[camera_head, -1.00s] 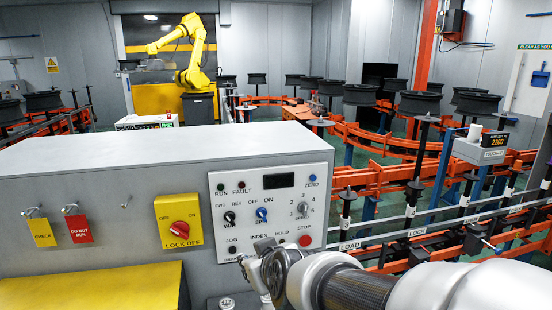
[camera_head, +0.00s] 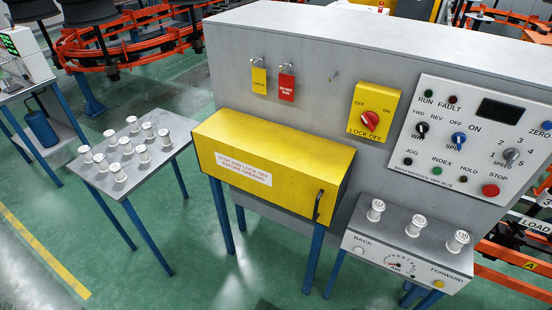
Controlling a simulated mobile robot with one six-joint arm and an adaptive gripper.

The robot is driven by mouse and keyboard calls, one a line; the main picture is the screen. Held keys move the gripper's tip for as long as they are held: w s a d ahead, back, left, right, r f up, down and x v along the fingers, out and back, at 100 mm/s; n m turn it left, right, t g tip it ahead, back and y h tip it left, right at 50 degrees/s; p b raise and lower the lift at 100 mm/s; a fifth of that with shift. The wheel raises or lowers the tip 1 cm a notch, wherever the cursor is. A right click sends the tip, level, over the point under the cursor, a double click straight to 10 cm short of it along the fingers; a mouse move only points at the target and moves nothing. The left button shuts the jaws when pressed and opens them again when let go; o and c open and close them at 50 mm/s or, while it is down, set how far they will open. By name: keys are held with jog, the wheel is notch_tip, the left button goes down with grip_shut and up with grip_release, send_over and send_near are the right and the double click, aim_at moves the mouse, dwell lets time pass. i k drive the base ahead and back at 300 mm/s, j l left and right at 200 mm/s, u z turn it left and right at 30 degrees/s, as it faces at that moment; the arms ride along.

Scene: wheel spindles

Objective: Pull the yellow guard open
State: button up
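The yellow guard (camera_head: 262,160) is a long box-shaped cover on the front of the grey cabinet (camera_head: 300,50). A white label on its front says to stop and lock off before opening. Its dark handle (camera_head: 318,205) stands upright at the right end of the front face. The guard looks closed. A red lock-off switch (camera_head: 370,120) sits on a yellow plate above and right of the guard. My gripper is not in this view.
A small table (camera_head: 100,190) with several white cylinders stands left of the guard. A grey air-control box (camera_head: 405,262) with three white cylinders on top juts out right of the handle. A control panel (camera_head: 470,140) is at right. Green floor in front is open.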

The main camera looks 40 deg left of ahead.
aim_at(301, 174)
jog(key=u, duration=1.85)
jog(key=i+l+u, duration=0.1)
jog(key=l, duration=0.25)
jog(key=i+l+u, duration=0.1)
jog(key=l, duration=0.3)
jog(key=i+l+u, duration=0.1)
jog(key=l, duration=0.25)
jog(key=i+l+u, duration=0.1)
jog(key=l, duration=0.3)
